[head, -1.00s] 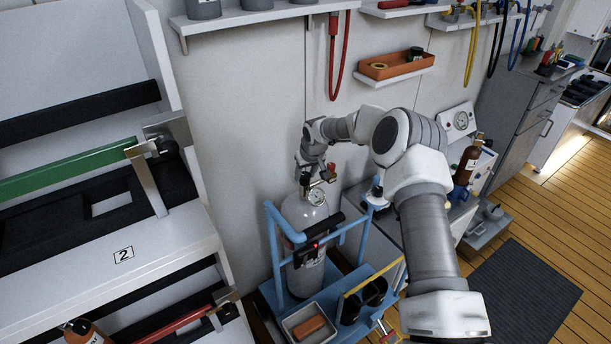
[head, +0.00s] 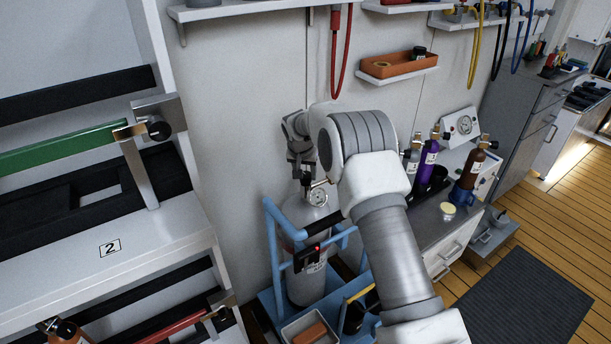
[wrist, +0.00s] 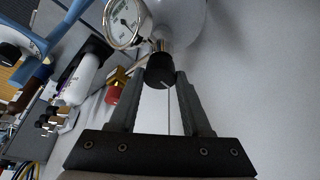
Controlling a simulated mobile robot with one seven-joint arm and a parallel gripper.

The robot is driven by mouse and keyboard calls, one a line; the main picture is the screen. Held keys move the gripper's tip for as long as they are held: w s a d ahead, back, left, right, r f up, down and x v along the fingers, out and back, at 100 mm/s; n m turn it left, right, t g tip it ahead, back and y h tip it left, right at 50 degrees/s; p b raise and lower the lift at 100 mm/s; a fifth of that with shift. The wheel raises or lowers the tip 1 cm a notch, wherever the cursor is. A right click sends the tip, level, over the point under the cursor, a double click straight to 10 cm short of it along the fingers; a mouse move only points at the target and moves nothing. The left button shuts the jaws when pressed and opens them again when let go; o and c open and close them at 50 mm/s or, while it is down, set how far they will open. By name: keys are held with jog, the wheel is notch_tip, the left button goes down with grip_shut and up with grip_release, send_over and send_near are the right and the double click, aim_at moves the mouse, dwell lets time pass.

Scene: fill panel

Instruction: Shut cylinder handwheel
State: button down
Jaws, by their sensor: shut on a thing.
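The grey gas cylinder (head: 308,282) stands upright in a blue trolley frame. Its round gauge (head: 318,197) sits at the top, and the gauge also shows large in the wrist view (wrist: 124,23). The black handwheel (wrist: 160,70) is at the end of the valve in the wrist view. My gripper (wrist: 160,84) is shut on the handwheel, with one finger on each side of it. In the head view my gripper (head: 304,182) points down at the cylinder top, and my arm hides part of the valve.
The blue trolley (head: 276,255) carries a tray (head: 290,330) with an orange block. A bench with purple (head: 427,160) and brown (head: 468,178) bottles stands to the right. A white rack (head: 160,232) stands at left. A wall shelf with an orange tray (head: 398,64) is above.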

dwell(0.4)
jog(key=shift+c, duration=1.8)
grip_release()
jog(key=p+v, duration=0.2)
jog(key=v, duration=1.5)
jog(key=shift+r, duration=0.25)
jog(key=shift+r, duration=0.1)
jog(key=s+d+r+p, duration=0.2)
jog(key=s+d+r, duration=0.4)
jog(key=s+r, duration=0.3)
jog(key=s+d+r+p, duration=0.2)
jog(key=s+d+r, duration=0.3)
jog(key=s+r, duration=0.4)
jog(key=s+d+n+p, duration=0.1)
jog(key=s+d+p, duration=0.1)
jog(key=s, duration=0.9)
jog(key=s+d+n+t+p, duration=0.1)
jog(key=s+d+p, duration=0.1)
jog(key=s, duration=0.9)
jog(key=shift+s+d+r+y, duration=0.3)
jog(key=shift+d+y, duration=0.1)
jog(key=shift+d, duration=0.4)
